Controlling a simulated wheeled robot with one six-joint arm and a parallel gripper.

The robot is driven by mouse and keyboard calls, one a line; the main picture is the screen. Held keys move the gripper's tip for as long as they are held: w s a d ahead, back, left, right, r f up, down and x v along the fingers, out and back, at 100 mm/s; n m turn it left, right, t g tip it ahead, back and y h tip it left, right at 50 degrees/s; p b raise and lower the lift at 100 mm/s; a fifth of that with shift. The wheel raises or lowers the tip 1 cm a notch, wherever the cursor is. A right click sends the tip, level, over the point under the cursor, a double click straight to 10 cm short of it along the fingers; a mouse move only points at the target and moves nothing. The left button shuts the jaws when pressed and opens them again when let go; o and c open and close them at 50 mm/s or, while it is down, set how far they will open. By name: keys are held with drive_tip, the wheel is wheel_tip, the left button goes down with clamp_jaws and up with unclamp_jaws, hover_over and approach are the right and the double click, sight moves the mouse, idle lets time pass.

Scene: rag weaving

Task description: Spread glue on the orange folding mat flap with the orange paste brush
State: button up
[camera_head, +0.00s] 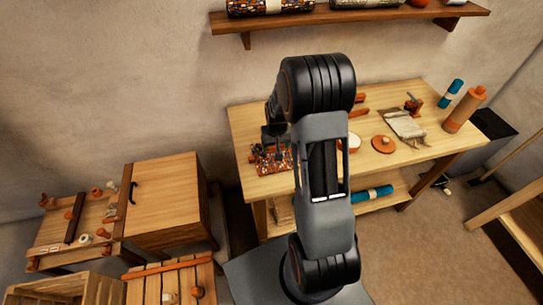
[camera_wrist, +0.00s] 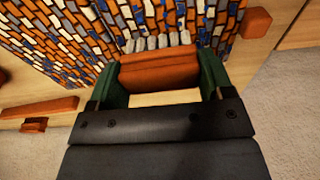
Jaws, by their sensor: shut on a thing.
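My gripper (camera_wrist: 158,72) is shut on the orange paste brush (camera_wrist: 160,66), whose orange body lies between the two green fingers. Its pale grey bristle tufts (camera_wrist: 158,43) point away from me towards a mat patterned in orange, blue, white and dark patches (camera_wrist: 110,25). The bristles overlap the mat's near edge in the picture; I cannot tell whether they touch. In the head view the mat (camera_head: 262,166) lies at the left end of the workbench (camera_head: 240,115), with my gripper (camera_head: 275,138) just over it. A separate flap cannot be made out.
An orange block (camera_wrist: 256,22) sits right of the mat, an orange bar (camera_wrist: 40,107) to the left. On the bench are a round orange lid (camera_head: 383,144), a grey cloth (camera_head: 404,125) and an orange bottle (camera_head: 464,110). A wooden cabinet (camera_head: 165,205) stands at left.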

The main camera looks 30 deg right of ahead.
drive_tip(key=shift+s+a, duration=0.1)
drive_tip(key=shift+s, duration=0.35)
drive_tip(key=shift+s+a, duration=0.25)
drive_tip(key=shift+s, duration=0.85)
drive_tip(key=shift+s+a, duration=0.2)
drive_tip(key=shift+s, duration=0.9)
drive_tip(key=shift+s, duration=0.35)
drive_tip(key=shift+w+d+b, duration=0.15)
drive_tip(key=shift+w+d, duration=0.05)
drive_tip(key=shift+w, duration=0.95)
drive_tip(key=shift+w+d+b, duration=0.15)
drive_tip(key=shift+w+d, duration=0.05)
drive_tip(key=shift+w, duration=0.95)
drive_tip(key=shift+w, duration=0.1)
